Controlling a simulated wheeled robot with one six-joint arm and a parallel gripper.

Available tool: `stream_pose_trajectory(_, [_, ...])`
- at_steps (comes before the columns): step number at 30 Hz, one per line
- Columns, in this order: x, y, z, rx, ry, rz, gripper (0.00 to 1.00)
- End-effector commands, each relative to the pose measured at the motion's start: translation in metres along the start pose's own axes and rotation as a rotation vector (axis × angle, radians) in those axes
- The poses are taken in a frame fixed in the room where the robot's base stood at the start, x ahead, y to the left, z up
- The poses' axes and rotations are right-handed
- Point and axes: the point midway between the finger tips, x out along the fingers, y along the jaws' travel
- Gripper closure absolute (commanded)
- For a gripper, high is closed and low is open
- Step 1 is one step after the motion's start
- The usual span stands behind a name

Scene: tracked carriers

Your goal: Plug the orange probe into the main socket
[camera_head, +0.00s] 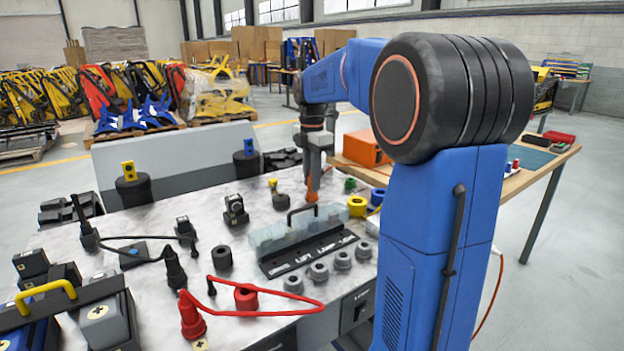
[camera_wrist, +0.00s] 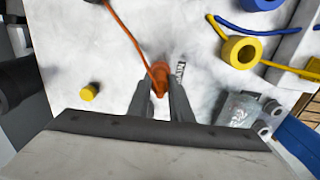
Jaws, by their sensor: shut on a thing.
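My gripper (camera_head: 312,172) points down over the far part of the marbled bench top. In the wrist view its two fingers (camera_wrist: 160,98) are shut on the orange probe (camera_wrist: 161,76), with an orange cable running from it toward the top of the picture. The probe's lower end (camera_head: 311,194) shows below the fingers in the head view, close above or at the bench; I cannot tell whether it touches. A printed label (camera_wrist: 181,71), partly hidden and seeming to read "MAI", lies just right of the probe. The main socket itself cannot be made out; the probe and fingers may hide it.
A yellow ring (camera_head: 357,206) with a yellow cable stands right of the gripper. A clear-covered panel (camera_head: 300,232) with a black handle is in front. A small yellow knob (camera_wrist: 89,92) is left of the fingers. A red plug (camera_head: 191,318) and loop of cable lie nearer.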

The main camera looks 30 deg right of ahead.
Motion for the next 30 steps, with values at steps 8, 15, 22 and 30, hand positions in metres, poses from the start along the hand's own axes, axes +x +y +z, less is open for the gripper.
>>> stream_pose_trajectory(8, [0.0015, -0.0001, 0.0000, 0.000, 0.000, 0.000, 1.00])
stream_pose_trajectory(15, [0.0054, -0.0001, -0.0001, 0.000, 0.000, -0.001, 1.00])
stream_pose_trajectory(22, [0.0060, 0.0000, 0.0000, 0.000, 0.000, 0.000, 0.59])
stream_pose_trajectory(30, [0.0038, 0.0001, 0.0001, 0.000, 0.000, 0.000, 0.59])
